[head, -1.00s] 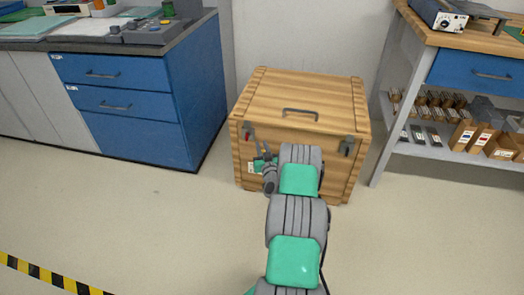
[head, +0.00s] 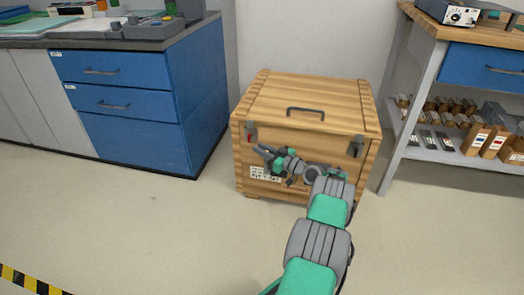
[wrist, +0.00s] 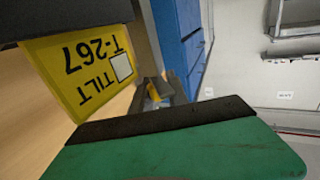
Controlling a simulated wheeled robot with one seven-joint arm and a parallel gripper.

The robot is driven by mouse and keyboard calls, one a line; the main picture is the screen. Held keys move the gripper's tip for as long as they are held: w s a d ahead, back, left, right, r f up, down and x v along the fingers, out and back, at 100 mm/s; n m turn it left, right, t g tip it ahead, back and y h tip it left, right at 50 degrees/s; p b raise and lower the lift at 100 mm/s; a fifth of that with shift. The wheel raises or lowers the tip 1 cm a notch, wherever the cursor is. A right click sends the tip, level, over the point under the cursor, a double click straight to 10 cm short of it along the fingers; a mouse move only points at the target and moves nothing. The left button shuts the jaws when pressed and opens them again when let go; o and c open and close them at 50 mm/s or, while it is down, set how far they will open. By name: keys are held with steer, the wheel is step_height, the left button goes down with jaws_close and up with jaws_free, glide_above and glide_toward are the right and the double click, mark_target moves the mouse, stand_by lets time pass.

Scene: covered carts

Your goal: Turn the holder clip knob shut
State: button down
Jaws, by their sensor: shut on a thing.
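My gripper (head: 262,150) is at the left part of the wooden crate's front face and points left along it, below the left latch. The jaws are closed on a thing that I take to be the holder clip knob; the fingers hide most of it. In the wrist view one finger (wrist: 170,145) is green with a dark pad. Just past that pad is a small grey piece (wrist: 167,88) with yellow and blue marks. A yellow tag (wrist: 90,60) reading TILT T-267 appears upside down, close by on the left.
The wooden crate (head: 300,97) has a handle on its lid and grey latches (head: 250,133) at the front. Blue drawers (head: 120,105) stand to the left and a shelved bench (head: 455,150) to the right.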

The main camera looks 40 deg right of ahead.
steer(key=shift+a+y, duration=0.15)
steer(key=shift+y, duration=0.25)
steer(key=c, duration=1.5)
jaws_free()
steer(key=shift+n, duration=0.3)
steer(key=shift+o, duration=1)
